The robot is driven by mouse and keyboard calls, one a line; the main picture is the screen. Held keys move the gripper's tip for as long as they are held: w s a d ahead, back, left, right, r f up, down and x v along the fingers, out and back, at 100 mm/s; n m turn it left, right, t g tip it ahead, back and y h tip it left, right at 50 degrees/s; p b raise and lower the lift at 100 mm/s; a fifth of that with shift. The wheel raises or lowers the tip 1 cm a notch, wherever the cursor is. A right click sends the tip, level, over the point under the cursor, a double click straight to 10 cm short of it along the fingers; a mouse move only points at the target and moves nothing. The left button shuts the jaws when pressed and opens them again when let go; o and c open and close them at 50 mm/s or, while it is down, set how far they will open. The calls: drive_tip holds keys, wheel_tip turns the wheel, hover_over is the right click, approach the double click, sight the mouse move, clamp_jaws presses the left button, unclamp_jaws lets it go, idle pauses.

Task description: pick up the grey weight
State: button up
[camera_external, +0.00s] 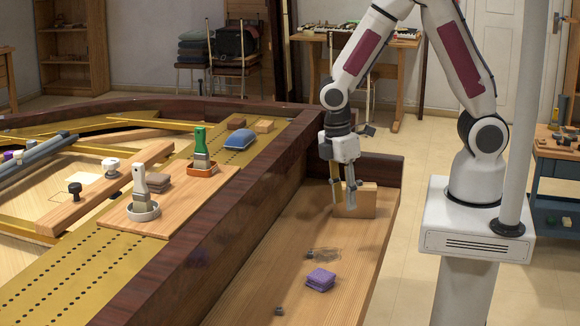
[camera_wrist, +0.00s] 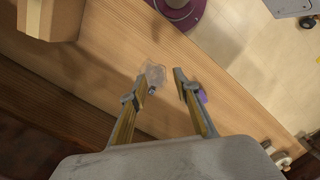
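My gripper (camera_external: 351,198) hangs over the wooden keybed, beside a wooden block (camera_external: 368,201). In the wrist view my gripper (camera_wrist: 160,84) is open, its two fingers apart with nothing held between them. A small dark grey piece (camera_external: 279,311) lies at the near end of the keybed; it may be the grey weight, but it is too small to be sure. Another small grey piece (camera_external: 310,254) lies by a clear, see-through patch (camera_external: 327,255). In the wrist view, small greyish items (camera_wrist: 282,157) show at the lower right; I cannot tell which they are.
A purple folded cloth (camera_external: 320,279) lies on the keybed; the right finger partly hides it in the wrist view. A dark wooden rail (camera_external: 225,205) borders the keybed. Beyond it, a board (camera_external: 184,207) holds brushes in dishes. Bare keybed lies between block and patch.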

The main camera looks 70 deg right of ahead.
wheel_tip(320, 180, down, 6)
drive_tip(key=w+a+n, duration=0.2)
drive_tip(key=w+n, duration=0.1)
drive_tip(key=n, duration=0.1)
drive_tip(key=n+t, duration=0.1)
drive_tip(key=n, duration=0.4)
approach(311, 252)
drive_tip(key=shift+s+d+f, duration=0.2)
drive_tip(key=shift+s+d, duration=0.15)
drive_tip(key=shift+d, duration=0.05)
drive_tip(key=shift+f, duration=1.3)
drive_tip(key=shift+f, duration=0.1)
drive_tip(key=shift+w+a+f, duration=0.1)
drive_tip(key=shift+w+f, duration=0.05)
drive_tip(key=shift+f, duration=1.1)
drive_tip(key=shift+w+a+f, duration=0.1)
drive_tip(key=shift+w+f, duration=0.05)
drive_tip(key=shift+f, duration=1.1)
drive_tip(key=c, duration=0.9)
